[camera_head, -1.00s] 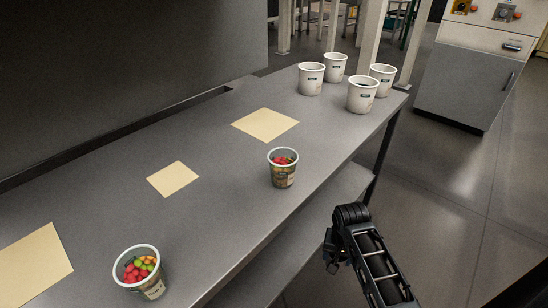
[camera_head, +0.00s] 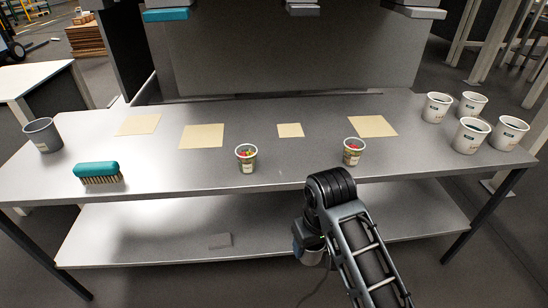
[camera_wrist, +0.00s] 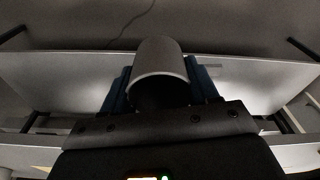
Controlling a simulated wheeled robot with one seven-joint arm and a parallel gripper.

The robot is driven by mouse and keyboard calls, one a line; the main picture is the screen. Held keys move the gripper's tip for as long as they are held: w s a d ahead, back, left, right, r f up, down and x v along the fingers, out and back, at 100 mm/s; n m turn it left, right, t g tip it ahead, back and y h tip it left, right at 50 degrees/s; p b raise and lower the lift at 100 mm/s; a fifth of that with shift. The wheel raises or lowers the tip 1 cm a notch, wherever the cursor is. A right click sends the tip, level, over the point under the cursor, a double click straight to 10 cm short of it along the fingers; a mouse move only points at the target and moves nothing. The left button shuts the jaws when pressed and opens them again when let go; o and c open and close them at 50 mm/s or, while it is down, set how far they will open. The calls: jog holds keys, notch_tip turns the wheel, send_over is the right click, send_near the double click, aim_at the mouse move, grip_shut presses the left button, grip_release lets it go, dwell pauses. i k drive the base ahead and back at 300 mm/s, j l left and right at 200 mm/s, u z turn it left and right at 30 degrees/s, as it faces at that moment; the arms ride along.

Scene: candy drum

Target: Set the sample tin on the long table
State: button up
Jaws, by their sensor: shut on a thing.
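A plain grey tin (camera_wrist: 160,62) sits between the two dark blue fingers of my gripper (camera_wrist: 160,85) in the wrist view. My gripper is shut on it. In the head view my gripper (camera_head: 308,245) hangs in front of the long table's front edge, mostly hidden behind my own arm. The tin is hard to make out there. The long grey metal table (camera_head: 290,172) spans the head view, with a lower shelf (camera_head: 150,230) under its top.
Two cups of candy, left (camera_head: 246,158) and right (camera_head: 353,151), stand near the front edge. Several white cups (camera_head: 470,134) crowd the right end. A teal brush (camera_head: 97,172) and grey cup (camera_head: 43,135) stand left. Flat tan sheets (camera_head: 202,136) lie behind. Bare tabletop shows between them.

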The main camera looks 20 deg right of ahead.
aim_at(29, 177)
jog(key=i+j+u, duration=0.25)
jog(key=u, duration=0.15)
jog(key=i+j+u, duration=0.25)
jog(key=u, duration=0.15)
jog(key=i+j+u, duration=0.1)
jog(key=i+j, duration=0.15)
jog(key=i, duration=0.15)
jog(key=i+j+u, duration=0.1)
jog(key=i+j, duration=0.15)
jog(key=i, duration=0.2)
jog(key=i+j, duration=0.15)
jog(key=i, duration=0.25)
jog(key=i+j+u, duration=0.15)
jog(key=i, duration=0.3)
